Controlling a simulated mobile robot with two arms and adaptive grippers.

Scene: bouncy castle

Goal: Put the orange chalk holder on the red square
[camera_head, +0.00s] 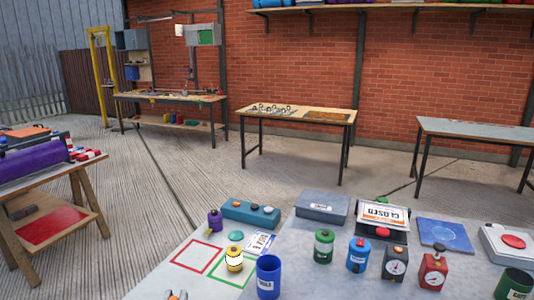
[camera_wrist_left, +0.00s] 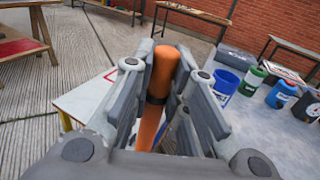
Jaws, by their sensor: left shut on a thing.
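The orange chalk holder (camera_wrist_left: 157,92) is upright between the fingers of my left gripper (camera_wrist_left: 168,88), which is shut on it in the left wrist view. The holder is a long orange cylinder with a dark band around its middle. In the head view only the tips of my left gripper (camera_head: 176,295) show, at the bottom edge. The red square (camera_head: 178,264) is a red outline on the pale tabletop, farther back than the gripper tips. It looks empty. My right gripper is in neither view.
A green outlined square (camera_head: 218,281) lies right of the red one, with a yellow-and-white object (camera_head: 234,259) at it. A blue cup (camera_head: 268,277) and several canisters and gauges crowd the right.

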